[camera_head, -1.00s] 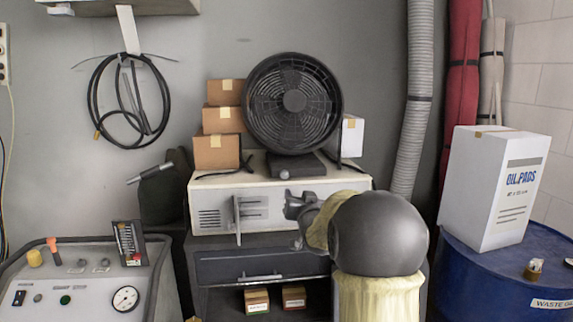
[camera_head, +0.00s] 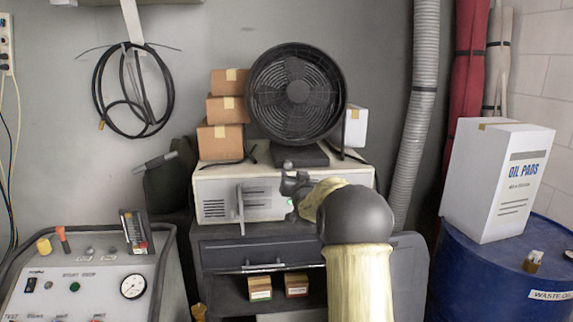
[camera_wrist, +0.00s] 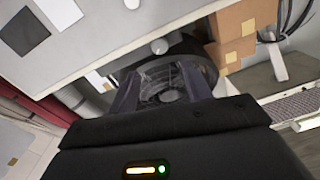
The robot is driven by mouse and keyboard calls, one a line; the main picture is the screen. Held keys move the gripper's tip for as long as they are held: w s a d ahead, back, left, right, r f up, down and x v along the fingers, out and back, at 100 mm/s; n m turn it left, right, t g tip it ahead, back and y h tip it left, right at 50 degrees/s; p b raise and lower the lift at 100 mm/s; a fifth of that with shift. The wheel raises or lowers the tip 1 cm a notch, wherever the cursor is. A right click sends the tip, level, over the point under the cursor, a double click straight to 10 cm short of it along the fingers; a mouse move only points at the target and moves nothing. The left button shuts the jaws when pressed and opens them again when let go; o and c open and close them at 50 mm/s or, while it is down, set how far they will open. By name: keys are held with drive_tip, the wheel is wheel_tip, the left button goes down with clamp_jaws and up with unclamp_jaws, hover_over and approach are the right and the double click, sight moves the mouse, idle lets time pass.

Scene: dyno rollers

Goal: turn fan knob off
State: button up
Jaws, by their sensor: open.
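The black round fan (camera_head: 297,93) stands on its dark base on top of a white cabinet. A small grey fan knob (camera_head: 287,165) sits at the front of the base. In the wrist view, the scene is upside down; the knob (camera_wrist: 159,46) shows beyond and between my fingers, with the fan (camera_wrist: 165,97) behind them. My gripper (camera_head: 291,184) is just in front of and below the knob in the head view, apart from it as far as I can tell. Its two fingers (camera_wrist: 160,82) are spread and empty in the wrist view.
The white cabinet (camera_head: 225,208) is below the fan. Stacked cardboard boxes (camera_head: 221,142) stand left of the fan, and a small white box (camera_head: 356,126) stands right of it. A blue drum (camera_head: 475,265) with a white box (camera_head: 490,200) is at the right. A control panel (camera_head: 85,290) is at lower left.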

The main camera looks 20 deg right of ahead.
sight(288, 165)
drive_tip(key=p+x, duration=0.2)
drive_tip(key=x, duration=0.6)
drive_tip(key=shift+w+a, duration=0.1)
drive_tip(key=shift+w, duration=0.25)
drive_tip(key=shift+s, duration=0.15)
drive_tip(key=c, duration=1)
drive_tip(key=n+b, duration=0.2)
drive_tip(key=shift+a+f+n, duration=0.1)
drive_tip(key=shift+f+n, duration=0.1)
drive_tip(key=shift+n, duration=0.1)
drive_tip(key=shift+r+n+b, duration=0.15)
drive_tip(key=shift+n+b, duration=0.25)
drive_tip(key=shift+n, duration=0.6)
drive_tip(key=o, duration=1)
